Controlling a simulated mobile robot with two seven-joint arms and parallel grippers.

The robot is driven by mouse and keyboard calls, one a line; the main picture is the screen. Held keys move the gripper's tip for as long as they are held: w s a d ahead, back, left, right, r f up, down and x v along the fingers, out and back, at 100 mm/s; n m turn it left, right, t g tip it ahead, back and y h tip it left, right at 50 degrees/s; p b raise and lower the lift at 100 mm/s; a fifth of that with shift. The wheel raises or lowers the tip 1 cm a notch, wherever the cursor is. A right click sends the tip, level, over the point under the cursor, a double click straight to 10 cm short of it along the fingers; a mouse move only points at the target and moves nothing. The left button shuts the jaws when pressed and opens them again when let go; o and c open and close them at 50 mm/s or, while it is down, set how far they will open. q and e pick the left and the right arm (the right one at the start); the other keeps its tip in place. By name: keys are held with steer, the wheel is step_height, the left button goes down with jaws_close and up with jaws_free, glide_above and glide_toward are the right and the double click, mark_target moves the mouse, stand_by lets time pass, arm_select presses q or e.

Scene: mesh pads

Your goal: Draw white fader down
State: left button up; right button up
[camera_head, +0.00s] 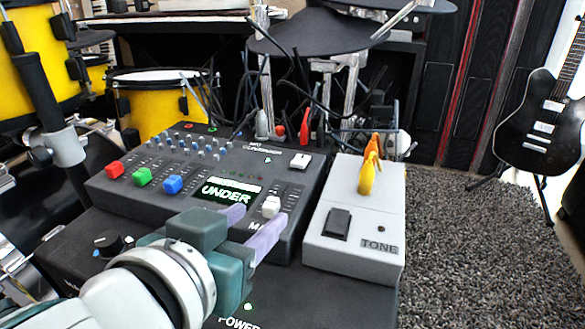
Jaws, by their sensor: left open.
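The white fader (271,207) sits on the right part of a dark mixer (300,237), right of a lit display that reads "UNDER" (232,191). My left gripper (254,224) comes in from the lower left, low over the mixer. Its two light purple fingers are apart, one left of the white fader and one at its lower right. The fader stands between the fingertips; I cannot tell whether either finger touches it. My right gripper is not in view.
Red (114,170), green (142,176) and blue (173,184) faders stand on the mixer's left. A light grey TONE box (321,256) with a yellow-orange lever (369,170) stands close on the right. Drums and cables fill the back; carpet (470,250) lies right.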

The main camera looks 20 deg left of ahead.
arm_select(q)
steer(key=p+v, duration=0.2)
steer(key=v, duration=0.4)
steer(key=shift+s, duration=0.2)
steer(key=shift+r, duration=0.2)
